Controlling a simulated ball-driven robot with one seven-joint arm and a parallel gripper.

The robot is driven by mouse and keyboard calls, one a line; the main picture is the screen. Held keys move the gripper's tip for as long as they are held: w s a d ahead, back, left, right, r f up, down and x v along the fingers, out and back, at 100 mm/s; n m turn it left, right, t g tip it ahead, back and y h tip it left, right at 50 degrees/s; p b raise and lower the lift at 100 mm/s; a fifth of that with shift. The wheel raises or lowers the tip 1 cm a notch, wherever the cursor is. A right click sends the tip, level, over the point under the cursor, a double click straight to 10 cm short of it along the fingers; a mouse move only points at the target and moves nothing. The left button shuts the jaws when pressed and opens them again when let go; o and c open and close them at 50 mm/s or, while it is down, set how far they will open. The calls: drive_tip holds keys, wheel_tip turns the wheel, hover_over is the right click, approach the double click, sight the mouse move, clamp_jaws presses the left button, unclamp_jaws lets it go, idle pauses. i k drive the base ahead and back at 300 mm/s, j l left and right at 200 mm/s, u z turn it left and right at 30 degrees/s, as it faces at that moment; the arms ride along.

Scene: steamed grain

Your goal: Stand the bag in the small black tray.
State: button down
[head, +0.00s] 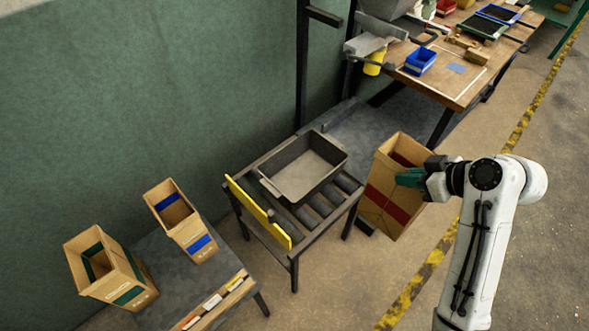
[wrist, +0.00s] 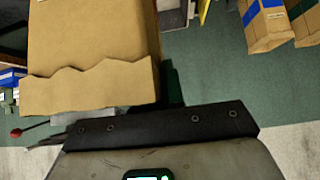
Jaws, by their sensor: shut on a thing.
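In the head view my gripper (head: 412,178) is shut on an open-topped brown paper bag (head: 394,204) with dark red bands. The bag hangs in the air, slightly tilted, to the right of the small black tray (head: 325,180) and apart from it. The tray is empty and sits on a roller stand. In the wrist view the bag (wrist: 95,50) fills the upper left with its plain side and a jagged-edged flap. The dark gripper body (wrist: 160,125) crosses the bottom of that view. The finger contact is mostly hidden there.
A blue-banded bag (head: 187,222) and a green-banded bag (head: 112,270) stand on a low grey table at the left. A yellow bar (head: 257,212) edges the roller stand (head: 322,207). A wooden workbench (head: 455,75) with bins stands behind. Open floor lies at the right.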

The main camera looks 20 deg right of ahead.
sight(303, 178)
drive_tip(key=i+j, duration=0.2)
drive_tip(key=i, duration=0.15)
drive_tip(key=i+j, duration=0.2)
drive_tip(key=i, duration=0.2)
drive_tip(key=i+j, duration=0.2)
drive_tip(key=i, duration=0.15)
